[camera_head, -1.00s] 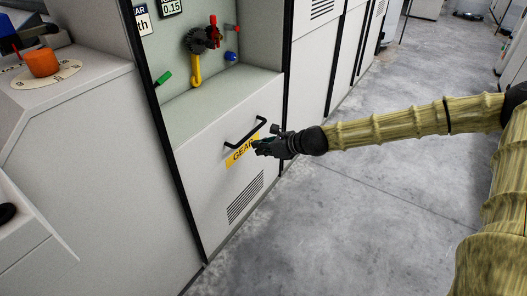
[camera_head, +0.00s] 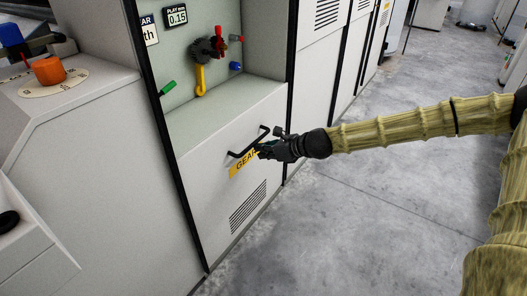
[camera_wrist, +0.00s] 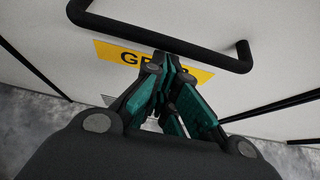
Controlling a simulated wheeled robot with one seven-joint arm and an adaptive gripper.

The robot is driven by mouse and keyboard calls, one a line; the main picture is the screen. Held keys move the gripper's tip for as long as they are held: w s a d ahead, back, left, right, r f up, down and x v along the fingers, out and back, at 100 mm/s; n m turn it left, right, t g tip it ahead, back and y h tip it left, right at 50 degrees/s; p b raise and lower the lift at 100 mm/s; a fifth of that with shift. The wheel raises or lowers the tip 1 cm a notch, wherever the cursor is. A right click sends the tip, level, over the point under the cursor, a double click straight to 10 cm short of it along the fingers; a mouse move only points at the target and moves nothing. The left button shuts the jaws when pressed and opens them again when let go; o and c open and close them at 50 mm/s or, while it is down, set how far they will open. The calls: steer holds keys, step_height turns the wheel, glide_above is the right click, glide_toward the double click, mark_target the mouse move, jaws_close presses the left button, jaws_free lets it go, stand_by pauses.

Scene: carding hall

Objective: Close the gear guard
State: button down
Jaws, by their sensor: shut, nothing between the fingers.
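The gear guard (camera_head: 190,203) is a pale grey panel on the machine front, with a black bar handle (camera_head: 249,142) and a yellow label reading "GEAR" (camera_head: 240,170). The recess above it stands open and its gears show. My gripper (camera_head: 262,151) is shut and empty, right at the panel front by the label and just under the handle. In the wrist view, the shut green fingertips (camera_wrist: 168,62) point at the label (camera_wrist: 112,51), with the handle bar (camera_wrist: 160,38) crossing just beyond them. I cannot tell whether the fingertips touch the panel or the handle.
In the recess are a dark gear (camera_head: 203,50), a yellow hook (camera_head: 200,80), a green handle (camera_head: 167,88) and a blue knob (camera_head: 235,66). An orange knob (camera_head: 47,71) sits on the console at left. The concrete floor (camera_head: 350,215) at right is clear.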

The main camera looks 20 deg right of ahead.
step_height(320, 180, up, 49)
steer(key=p, duration=3.8)
steer(key=shift+r, duration=0.2)
steer(key=shift+w+r, duration=0.1)
step_height(320, 180, down, 5)
steer(key=b, duration=0.3)
steer(key=p+v, duration=0.1)
steer(key=v, duration=1)
steer(key=shift+p, duration=0.4)
